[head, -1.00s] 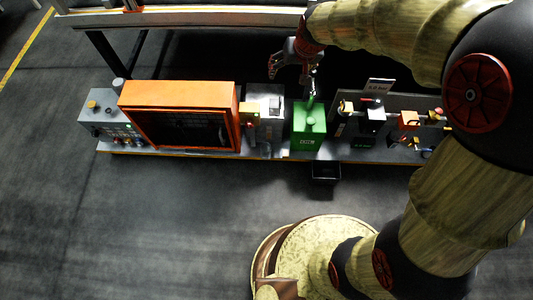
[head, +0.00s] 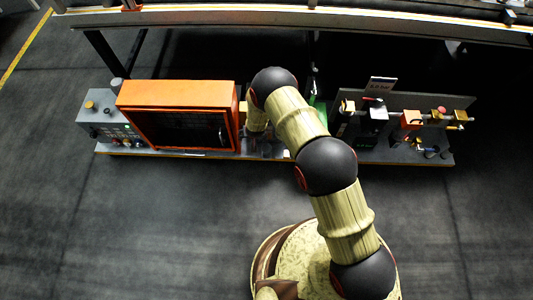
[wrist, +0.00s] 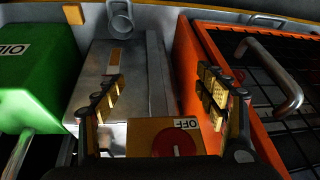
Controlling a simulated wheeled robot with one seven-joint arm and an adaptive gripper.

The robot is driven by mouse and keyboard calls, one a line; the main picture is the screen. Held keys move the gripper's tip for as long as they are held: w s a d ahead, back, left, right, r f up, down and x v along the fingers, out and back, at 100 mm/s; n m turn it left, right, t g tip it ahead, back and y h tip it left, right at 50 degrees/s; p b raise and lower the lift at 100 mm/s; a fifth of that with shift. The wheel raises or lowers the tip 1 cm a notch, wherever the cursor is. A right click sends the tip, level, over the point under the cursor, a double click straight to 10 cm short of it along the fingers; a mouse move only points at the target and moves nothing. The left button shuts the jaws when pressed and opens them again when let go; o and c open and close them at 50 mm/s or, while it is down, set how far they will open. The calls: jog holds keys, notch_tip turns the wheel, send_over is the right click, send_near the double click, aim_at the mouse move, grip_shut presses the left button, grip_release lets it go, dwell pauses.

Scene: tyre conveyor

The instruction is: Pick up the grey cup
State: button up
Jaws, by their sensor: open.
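A grey cup (wrist: 120,18) shows at the top of the wrist view, beside the far end of a grey metal block and close to the bench edge. I look toward its round opening. My gripper (wrist: 160,95) is open and empty, its two fingers spread over the grey block and a yellow box with a red knob. The cup lies beyond the fingertips and is not touched. In the head view my arm hides the gripper, and I cannot make out the cup there.
An orange-framed cabinet (wrist: 189,75) with a metal handle (wrist: 277,75) stands close right of the fingers. A green box (wrist: 35,70) stands on the left. In the head view, a bench panel with several fittings (head: 400,120) is at right; the floor in front is clear.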

aim_at(265, 159)
jog(key=d+f+t, duration=0.2)
jog(key=f, duration=0.5)
jog(key=s+d+f+m+t+h+b, duration=0.1)
jog(key=d+f+t, duration=0.1)
jog(key=f, duration=0.6)
jog(key=d+f+t+b, duration=0.1)
jog(key=d+f+t, duration=0.1)
jog(key=f, duration=0.6)
jog(key=shift+s+d+t+h, duration=0.3)
jog(key=shift+t+h, duration=0.1)
jog(key=shift+t, duration=0.5)
jog(key=b+x, duration=0.2)
jog(key=x, duration=0.1)
jog(key=b+x, duration=0.1)
jog(key=x, duration=0.1)
jog(key=shift+w+d, duration=0.25)
jog(key=shift+d, duration=0.05)
jog(key=shift+r, duration=0.15)
jog(key=shift+c, duration=0.4)
jog(key=shift+c, duration=0.7)
jog(key=c, duration=1.1)
